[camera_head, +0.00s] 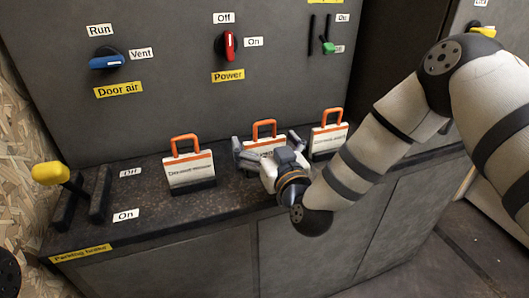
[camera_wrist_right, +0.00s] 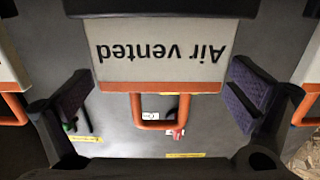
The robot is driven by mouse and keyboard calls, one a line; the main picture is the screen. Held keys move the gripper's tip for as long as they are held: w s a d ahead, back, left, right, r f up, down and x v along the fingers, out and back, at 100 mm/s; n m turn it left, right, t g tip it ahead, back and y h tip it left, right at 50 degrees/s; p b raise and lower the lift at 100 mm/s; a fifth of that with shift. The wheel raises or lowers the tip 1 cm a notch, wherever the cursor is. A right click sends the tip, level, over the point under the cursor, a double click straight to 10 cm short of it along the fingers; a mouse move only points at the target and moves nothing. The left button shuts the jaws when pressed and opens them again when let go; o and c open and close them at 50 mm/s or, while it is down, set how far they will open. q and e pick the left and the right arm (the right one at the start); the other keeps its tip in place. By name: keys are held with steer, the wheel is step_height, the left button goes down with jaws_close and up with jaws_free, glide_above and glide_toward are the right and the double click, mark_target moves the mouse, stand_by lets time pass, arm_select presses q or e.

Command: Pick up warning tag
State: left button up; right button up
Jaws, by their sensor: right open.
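Three white warning tags with orange handles stand in dark holders on the console ledge: a left tag (camera_head: 189,174), a middle tag (camera_head: 262,146) and a right tag (camera_head: 327,138). My right gripper (camera_head: 267,150) is open at the middle tag, one finger on each side, and hides its lower part. In the right wrist view the middle tag (camera_wrist_right: 160,68) reads "Air vented" upside down. It lies between the spread fingers of the right gripper (camera_wrist_right: 162,95), with a visible gap on each side. My left gripper is not in view.
The panel behind carries a blue door air knob (camera_head: 107,60), a red power switch (camera_head: 229,46) and a green lever (camera_head: 327,46). A yellow-knobbed parking brake lever (camera_head: 50,174) stands at the left. The neighbouring tags stand close on both sides of the right gripper.

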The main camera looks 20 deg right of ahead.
mark_target(265, 139)
steer(key=c, duration=1.1)
step_height(265, 139, up, 3)
steer(key=shift+r+p, duration=0.1)
steer(key=shift+p, duration=0.2)
arm_select(q)
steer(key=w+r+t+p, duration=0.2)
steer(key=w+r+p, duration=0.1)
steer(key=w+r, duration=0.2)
steer(key=shift+p, duration=0.35)
arm_select(e)
steer(key=s+d+r, duration=0.4)
steer(key=s+r, duration=0.6)
steer(key=s, duration=0.3)
steer(key=shift+s, duration=0.35)
